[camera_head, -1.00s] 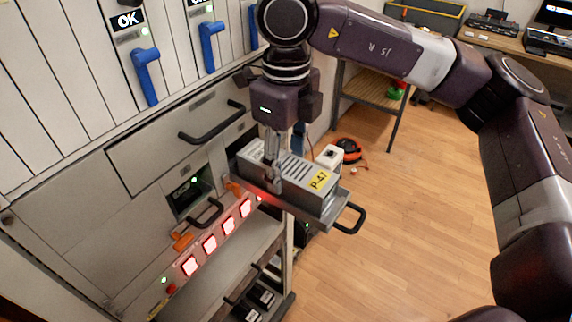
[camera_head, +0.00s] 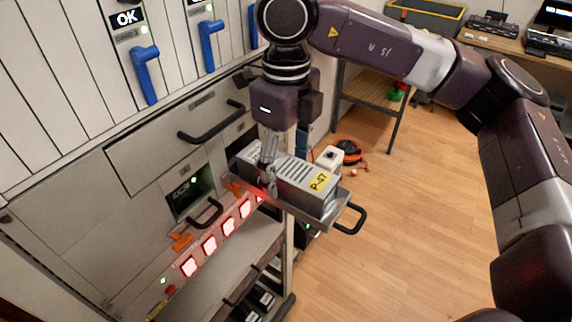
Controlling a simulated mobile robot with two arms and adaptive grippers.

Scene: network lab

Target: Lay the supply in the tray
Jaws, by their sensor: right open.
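The supply is a grey metal box (camera_head: 295,178) with vent slots and a yellow "P-47" label. It lies in the pulled-out tray (camera_head: 334,216), a grey tray with a black handle at its outer end. My right gripper (camera_head: 268,188) points down at the supply's near side, its fingers open and partly overlapping the box. The far side of the supply and its underside are hidden. My left gripper is not in view.
The rack front has a black drawer handle (camera_head: 212,124), blue levers (camera_head: 145,75) above and a row of red lit squares (camera_head: 228,226) below. An orange latch (camera_head: 181,242) sits at a lit bay. Wooden floor (camera_head: 400,240) to the right is open.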

